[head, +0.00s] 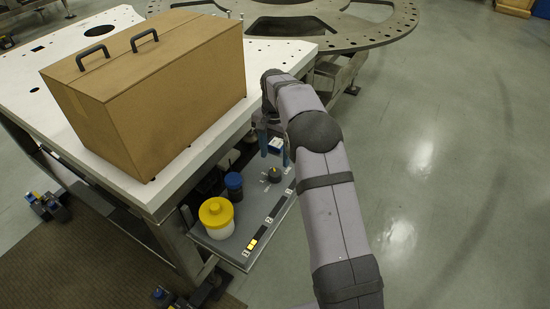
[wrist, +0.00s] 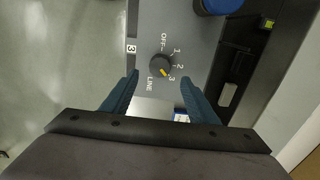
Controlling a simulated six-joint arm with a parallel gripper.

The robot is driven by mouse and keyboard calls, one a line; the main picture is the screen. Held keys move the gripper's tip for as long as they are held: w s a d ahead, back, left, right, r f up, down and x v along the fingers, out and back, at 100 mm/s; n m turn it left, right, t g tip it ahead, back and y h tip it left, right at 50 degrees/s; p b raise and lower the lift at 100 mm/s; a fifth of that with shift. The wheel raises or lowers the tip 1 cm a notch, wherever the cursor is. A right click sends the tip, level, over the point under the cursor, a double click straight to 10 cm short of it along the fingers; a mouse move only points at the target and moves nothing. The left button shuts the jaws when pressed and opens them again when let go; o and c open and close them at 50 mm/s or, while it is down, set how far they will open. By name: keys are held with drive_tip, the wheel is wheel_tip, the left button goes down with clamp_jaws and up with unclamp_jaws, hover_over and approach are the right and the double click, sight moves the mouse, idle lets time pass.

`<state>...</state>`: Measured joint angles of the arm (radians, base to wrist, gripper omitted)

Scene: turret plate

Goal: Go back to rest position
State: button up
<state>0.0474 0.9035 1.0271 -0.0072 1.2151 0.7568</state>
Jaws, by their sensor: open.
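My gripper (wrist: 160,97) is open in the wrist view, with its two blue fingers apart and nothing between the tips. It hangs over the grey shelf panel (wrist: 198,50) beside the white table. A black rotary knob (wrist: 160,66) with a yellow mark sits on the panel just ahead of the fingertips, apart from them. Labels OFF, 1, 2, 3 and LINE surround the knob, and the yellow mark points toward the 3. In the head view the knob (head: 274,174) shows below my gripper (head: 274,155).
A yellow-lidded white jar (head: 216,218) and a blue-capped container (head: 234,186) stand on the shelf. A large cardboard box (head: 160,90) with black handles sits on the white table (head: 105,28). A round metal plate (head: 375,30) lies behind. Open floor is at right.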

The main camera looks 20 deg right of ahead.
idle(0.4)
drive_tip(key=shift+s+r, duration=0.3)
drive_tip(key=s+a+r+n+p, duration=0.1)
drive_tip(key=s+n, duration=0.3)
drive_tip(key=s, duration=1.2)
drive_tip(key=s+a+r+n+p, duration=0.1)
drive_tip(key=s+r+n+p, duration=0.3)
drive_tip(key=s, duration=1.2)
drive_tip(key=shift+s+a+r+n, duration=0.2)
drive_tip(key=shift+a+n, duration=0.2)
drive_tip(key=shift+n, duration=0.2)
